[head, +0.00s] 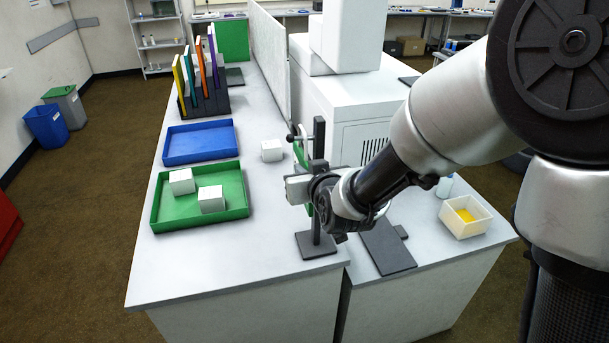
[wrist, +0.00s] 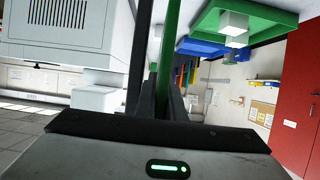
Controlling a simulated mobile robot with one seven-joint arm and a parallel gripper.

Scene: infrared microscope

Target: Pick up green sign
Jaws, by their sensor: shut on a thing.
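The green sign (wrist: 168,45) shows as a narrow green strip between my fingers in the wrist view. My gripper (wrist: 166,88) is shut on it. In the head view, a green curved piece of the sign (head: 301,152) shows beside the dark upright stand (head: 318,135). My wrist and hand hide most of the sign there. The stand's post also runs close beside the strip in the wrist view (wrist: 142,45). I cannot tell whether the sign touches the stand.
A green tray (head: 160,205) with two white cubes and a blue tray (head: 200,143) lie to the left. A rack of coloured panels (head: 203,101) stands behind. The white microscope (head: 345,105) is close behind. Bare table lies front left.

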